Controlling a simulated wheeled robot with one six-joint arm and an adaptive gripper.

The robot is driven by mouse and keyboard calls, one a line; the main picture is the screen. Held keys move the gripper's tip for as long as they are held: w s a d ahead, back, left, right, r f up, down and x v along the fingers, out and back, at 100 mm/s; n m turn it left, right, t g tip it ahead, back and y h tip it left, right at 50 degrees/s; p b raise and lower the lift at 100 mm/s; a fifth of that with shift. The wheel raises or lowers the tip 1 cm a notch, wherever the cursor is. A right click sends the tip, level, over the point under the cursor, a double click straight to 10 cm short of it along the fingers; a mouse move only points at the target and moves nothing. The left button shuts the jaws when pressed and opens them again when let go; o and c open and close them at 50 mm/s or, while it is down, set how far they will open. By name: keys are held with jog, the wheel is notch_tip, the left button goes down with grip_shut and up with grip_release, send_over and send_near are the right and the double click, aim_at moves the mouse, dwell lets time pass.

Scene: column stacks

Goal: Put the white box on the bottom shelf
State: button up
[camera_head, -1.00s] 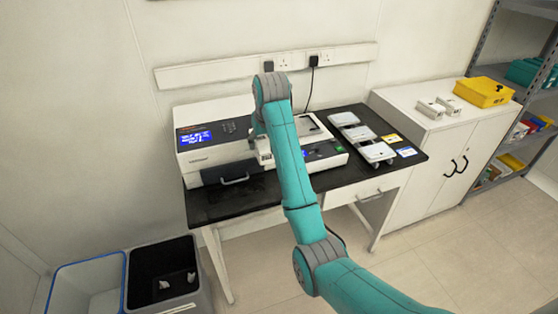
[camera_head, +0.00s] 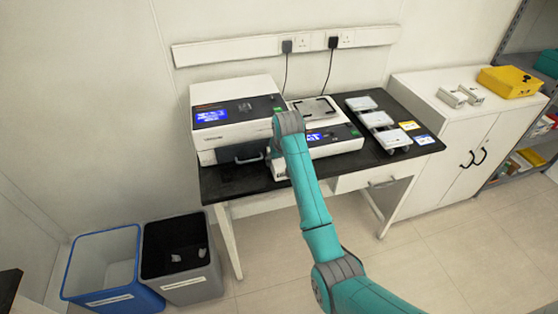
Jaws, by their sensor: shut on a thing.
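My arm reaches up the middle of the view and bends at a grey joint in front of the bench. My gripper is hidden behind the arm, so its jaws and anything in them cannot be seen. A pale part shows just left of the arm at the bench's front edge; I cannot tell what it is. Two small white boxes (camera_head: 452,97) lie side by side on the white cabinet (camera_head: 436,126). The shelf unit (camera_head: 549,92) stands at the far right, cut off by the picture edge. Its low shelf holds several small coloured items.
A black-topped bench (camera_head: 410,150) carries a large instrument (camera_head: 222,108), a smaller one (camera_head: 340,141) and several white devices (camera_head: 378,119). A yellow case (camera_head: 509,82) sits on the cabinet. A blue-rimmed bin (camera_head: 104,252) and a grey bin (camera_head: 190,284) stand left. The floor at right is clear.

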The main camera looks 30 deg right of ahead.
jog(key=shift+f, duration=0.25)
jog(key=shift+f, duration=0.1)
jog(key=o, duration=1.4)
